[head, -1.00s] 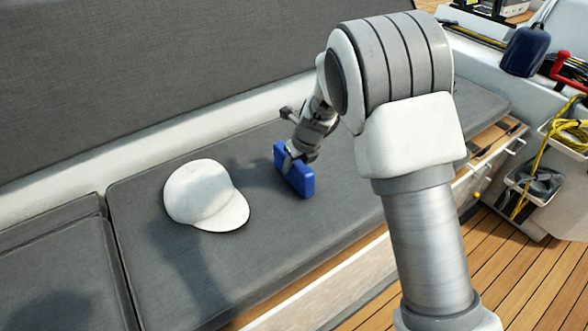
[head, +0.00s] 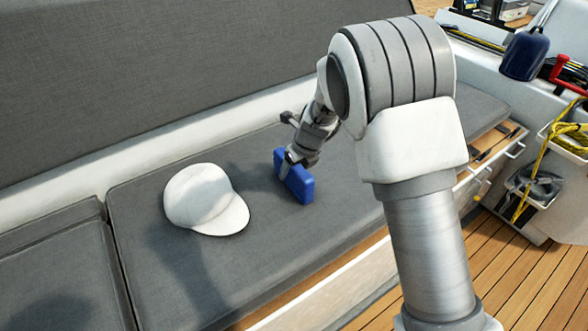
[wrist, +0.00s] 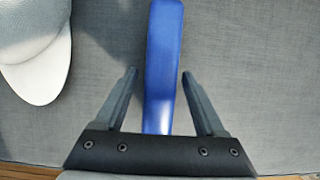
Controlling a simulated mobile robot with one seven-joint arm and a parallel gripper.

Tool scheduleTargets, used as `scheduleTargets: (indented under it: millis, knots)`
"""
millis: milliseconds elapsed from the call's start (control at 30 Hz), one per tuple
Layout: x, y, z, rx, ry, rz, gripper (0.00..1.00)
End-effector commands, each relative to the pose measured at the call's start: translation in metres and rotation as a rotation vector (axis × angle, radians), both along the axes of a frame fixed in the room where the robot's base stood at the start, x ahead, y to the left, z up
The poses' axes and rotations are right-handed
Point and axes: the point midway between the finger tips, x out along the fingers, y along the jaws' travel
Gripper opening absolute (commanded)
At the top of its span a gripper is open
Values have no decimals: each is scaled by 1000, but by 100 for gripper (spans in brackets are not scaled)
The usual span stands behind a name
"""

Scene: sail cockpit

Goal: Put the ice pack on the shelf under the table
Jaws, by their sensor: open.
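The ice pack (head: 296,180) is a blue slab standing on its narrow edge on the grey seat cushion. My gripper (head: 289,160) is at the ice pack, pointing down from above. In the wrist view the ice pack (wrist: 163,60) runs from the top edge down between my two open fingers. My gripper (wrist: 160,75) has a gap on each side of the ice pack, so neither finger touches it there. The table and its shelf are not seen in these views.
A white cap (head: 205,199) lies on the cushion to the left of the ice pack. The grey backrest (head: 140,70) rises behind. Yellow rope (head: 545,160) and bins are at the right, beside the wooden deck (head: 510,270).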

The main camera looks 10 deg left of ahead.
Motion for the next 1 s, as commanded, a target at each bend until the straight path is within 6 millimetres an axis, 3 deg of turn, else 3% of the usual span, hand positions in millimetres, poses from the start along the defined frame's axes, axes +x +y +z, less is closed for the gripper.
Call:
scheduleTargets:
  millis: [300, 500, 900, 1000]
  knots:
    - [-17, -18, 66, 2, -2, 1, 72]
    - [-26, -28, 95, 2, -1, 1, 72]
    - [-30, -34, 108, 1, -2, 6, 72]
    - [-32, -42, 118, -8, -21, 54, 72]
